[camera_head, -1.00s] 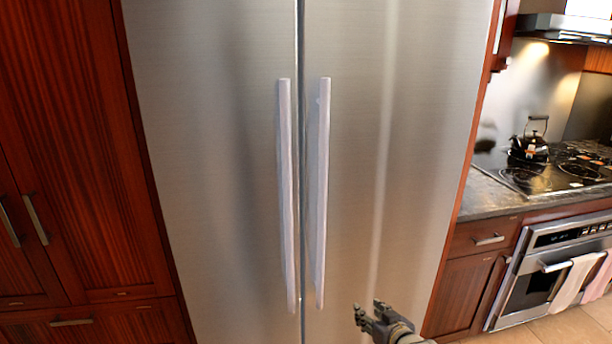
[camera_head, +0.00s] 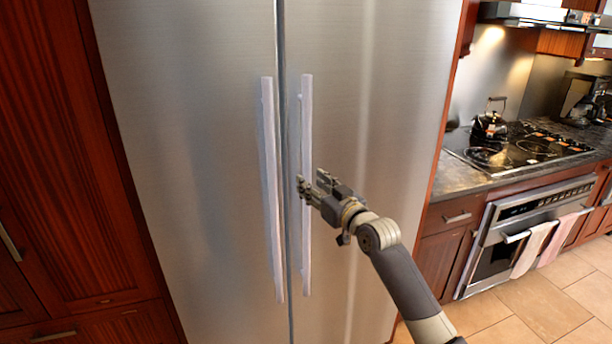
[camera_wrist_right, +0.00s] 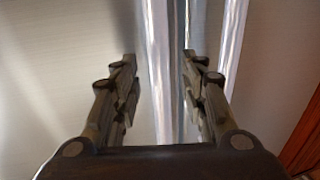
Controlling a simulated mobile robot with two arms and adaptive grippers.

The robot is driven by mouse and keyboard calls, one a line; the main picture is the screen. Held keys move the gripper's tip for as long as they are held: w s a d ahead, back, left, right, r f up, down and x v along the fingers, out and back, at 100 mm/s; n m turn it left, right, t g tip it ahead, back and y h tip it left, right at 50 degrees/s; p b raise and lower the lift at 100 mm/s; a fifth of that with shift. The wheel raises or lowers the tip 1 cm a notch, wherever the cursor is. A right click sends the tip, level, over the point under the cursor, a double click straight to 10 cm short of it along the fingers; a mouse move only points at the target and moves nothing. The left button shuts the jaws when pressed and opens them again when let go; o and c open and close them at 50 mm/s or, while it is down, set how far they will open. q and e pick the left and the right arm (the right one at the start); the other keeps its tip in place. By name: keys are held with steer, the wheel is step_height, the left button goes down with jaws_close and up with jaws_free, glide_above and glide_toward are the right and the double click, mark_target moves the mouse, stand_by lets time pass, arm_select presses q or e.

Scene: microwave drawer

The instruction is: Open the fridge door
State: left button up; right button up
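The fridge has two tall steel doors, the left door (camera_head: 180,150) and the right door (camera_head: 400,100), both closed. Each has a long vertical handle by the centre seam: the left handle (camera_head: 268,170) and the right handle (camera_head: 306,120). My right gripper (camera_head: 310,185) is in front of the right handle at about mid-height. In the wrist view the fingers of my right gripper (camera_wrist_right: 158,58) are spread apart, with a handle (camera_wrist_right: 158,60) showing in the gap between them. I cannot tell whether they touch it. My left gripper is not in view.
Dark wooden cabinets (camera_head: 60,120) stand left of the fridge. On the right are a counter with a cooktop (camera_head: 520,146), a kettle (camera_head: 490,124) and an oven (camera_head: 510,230) with towels. Tiled floor (camera_head: 540,290) is clear at the lower right.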

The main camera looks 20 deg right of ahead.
steer(key=shift+x, duration=1.9)
jaws_close()
